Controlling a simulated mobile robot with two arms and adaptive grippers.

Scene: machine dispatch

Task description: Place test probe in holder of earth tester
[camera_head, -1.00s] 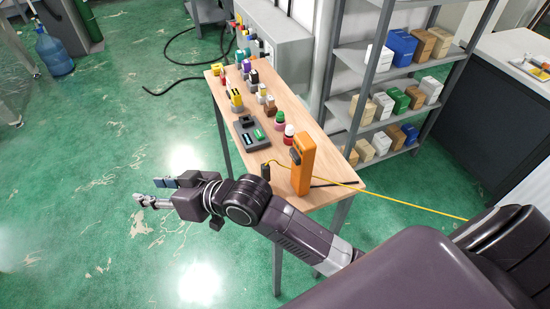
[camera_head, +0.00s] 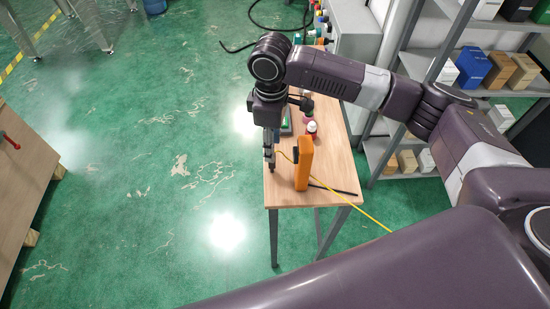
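The orange earth tester (camera_head: 304,164) stands upright near the front end of the wooden table. A small black part (camera_head: 295,154), perhaps the holder, is on its upper left side. A yellow cable (camera_head: 345,202) runs past the tester. My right gripper (camera_head: 269,160) points down at the table's left edge, just left of the tester and apart from it. A small dark tip, likely the test probe (camera_head: 270,170), shows at its fingertips. The fingers are seen edge-on, so whether they grip the probe is unclear. My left gripper is not in view.
A red-and-white bottle (camera_head: 311,130) stands behind the tester on the table (camera_head: 333,167). A thin black rod (camera_head: 335,190) lies right of the tester. My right arm hides much of the table's far part. Shelves (camera_head: 410,150) with boxes stand on the right.

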